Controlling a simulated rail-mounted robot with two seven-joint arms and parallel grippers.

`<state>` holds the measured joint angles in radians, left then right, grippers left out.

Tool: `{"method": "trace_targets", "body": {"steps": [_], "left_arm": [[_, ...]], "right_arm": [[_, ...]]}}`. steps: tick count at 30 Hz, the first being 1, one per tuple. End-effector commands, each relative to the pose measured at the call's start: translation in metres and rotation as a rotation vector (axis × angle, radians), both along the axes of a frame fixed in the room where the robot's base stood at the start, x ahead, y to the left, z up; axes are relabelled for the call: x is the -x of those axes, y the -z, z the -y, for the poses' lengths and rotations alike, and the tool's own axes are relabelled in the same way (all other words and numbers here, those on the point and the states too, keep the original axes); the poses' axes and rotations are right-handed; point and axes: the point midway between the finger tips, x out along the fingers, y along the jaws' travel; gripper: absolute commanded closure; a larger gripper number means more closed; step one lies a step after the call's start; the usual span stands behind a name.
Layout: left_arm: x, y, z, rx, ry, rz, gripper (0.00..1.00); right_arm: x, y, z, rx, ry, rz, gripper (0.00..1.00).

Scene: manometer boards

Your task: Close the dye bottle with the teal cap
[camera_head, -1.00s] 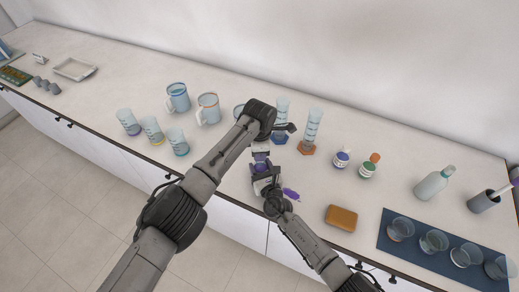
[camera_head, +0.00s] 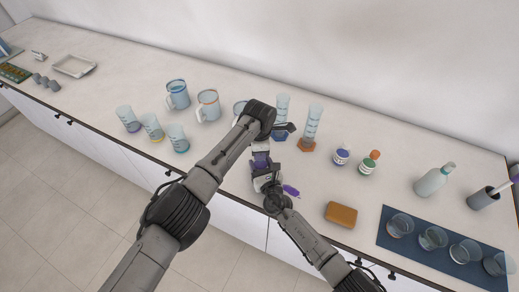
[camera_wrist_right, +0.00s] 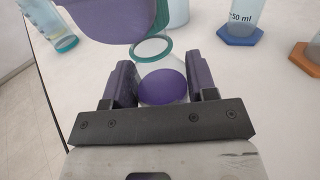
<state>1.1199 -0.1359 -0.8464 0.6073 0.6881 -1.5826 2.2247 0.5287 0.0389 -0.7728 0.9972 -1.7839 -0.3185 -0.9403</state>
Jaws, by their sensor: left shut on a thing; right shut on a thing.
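The dye bottle (camera_wrist_right: 153,62), pale with a teal ring at its neck and a purple oval label (camera_wrist_right: 163,87), stands between the purple fingers of my right gripper (camera_wrist_right: 162,85), which is shut on it. In the head view my right gripper (camera_head: 267,184) hides most of the bottle. My left gripper (camera_head: 261,160) is right above it, fingers pointing down. In the right wrist view a purple finger of it (camera_wrist_right: 115,20) fills the top, with a teal edge of the cap (camera_wrist_right: 162,14) beside it. Whether cap and bottle touch is hidden.
Two graduated cylinders (camera_head: 282,106) (camera_head: 312,124) stand close behind. Two small bottles (camera_head: 341,157) (camera_head: 369,162), an orange-brown block (camera_head: 341,215) and a blue mat (camera_head: 391,244) with several beakers are on the right. Mugs (camera_head: 208,106) and beakers (camera_head: 152,129) stand on the left.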

Motion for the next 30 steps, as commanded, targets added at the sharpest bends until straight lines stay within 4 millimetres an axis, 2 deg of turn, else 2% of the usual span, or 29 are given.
{"method": "trace_targets", "body": {"steps": [12,13,17,20,30], "left_arm": [[0.0000,0.0083,0.0000,0.000,-0.001,0.000,0.92],[-0.0001,0.0085,-0.0001,0.000,-0.001,0.000,0.92],[-0.0003,0.0082,0.0000,0.000,0.050,0.000,0.92],[-0.0006,0.0084,0.0001,0.001,0.197,0.000,0.92],[-0.0024,0.0086,0.0010,0.000,0.864,0.000,0.92]], "right_arm": [[0.0001,0.0002,0.0000,0.000,0.000,0.000,0.90],[0.0001,0.0002,0.0000,0.000,0.000,0.000,1.00],[0.0001,0.0002,0.0000,0.000,0.000,0.000,1.00],[0.0001,0.0003,0.0000,0.000,0.000,0.000,1.00],[0.0002,0.0003,0.0001,0.000,0.000,-0.001,1.00]]}}
